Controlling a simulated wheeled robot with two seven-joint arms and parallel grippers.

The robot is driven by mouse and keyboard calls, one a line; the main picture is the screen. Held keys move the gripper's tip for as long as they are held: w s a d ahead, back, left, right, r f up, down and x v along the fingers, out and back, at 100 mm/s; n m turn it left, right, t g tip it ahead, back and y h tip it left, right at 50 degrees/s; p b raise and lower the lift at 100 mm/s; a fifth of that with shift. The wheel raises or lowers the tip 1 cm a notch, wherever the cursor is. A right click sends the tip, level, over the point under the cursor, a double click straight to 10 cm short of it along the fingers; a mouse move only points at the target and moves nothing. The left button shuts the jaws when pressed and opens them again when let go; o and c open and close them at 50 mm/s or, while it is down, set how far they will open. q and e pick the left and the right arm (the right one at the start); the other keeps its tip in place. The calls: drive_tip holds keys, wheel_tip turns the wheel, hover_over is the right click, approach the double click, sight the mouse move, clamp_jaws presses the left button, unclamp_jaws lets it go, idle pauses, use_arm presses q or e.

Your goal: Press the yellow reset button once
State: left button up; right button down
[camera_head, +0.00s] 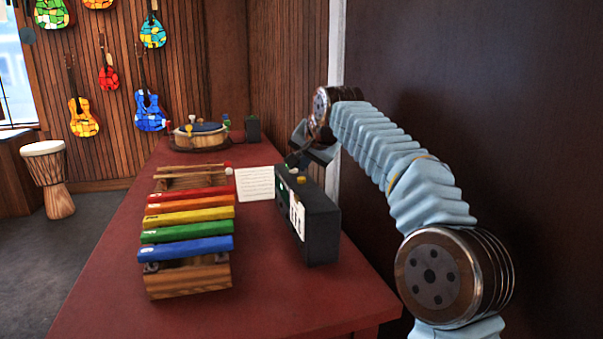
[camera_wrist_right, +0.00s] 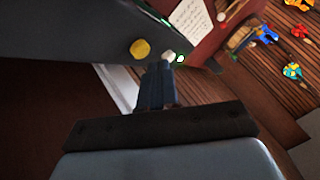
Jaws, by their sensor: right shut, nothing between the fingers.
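The yellow button (camera_head: 301,180) sits on top of a black box (camera_head: 321,222) near the right side of the red table. In the right wrist view the yellow button (camera_wrist_right: 140,48) shows clear and uncovered on the dark box top (camera_wrist_right: 75,32). A white button (camera_wrist_right: 168,56) sits beside it. My right gripper (camera_head: 291,160) is shut and empty at the far end of the box. In the right wrist view its fingertips (camera_wrist_right: 160,66) lie close to the white button, with the yellow button a little to the upper left. I cannot tell whether they touch anything. My left gripper is out of view.
A xylophone with coloured bars (camera_head: 188,222) stands left of the box. A round drum (camera_head: 200,136) stands at the back of the table (camera_head: 290,295). A dark wall (camera_head: 520,90) rises close on the right.

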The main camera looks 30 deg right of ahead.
sight(304, 179)
drive_tip(key=shift+r, duration=0.15)
wheel_tip(304, 179, up, 3)
drive_tip(key=p, duration=0.3)
drive_tip(key=shift+r, duration=0.95)
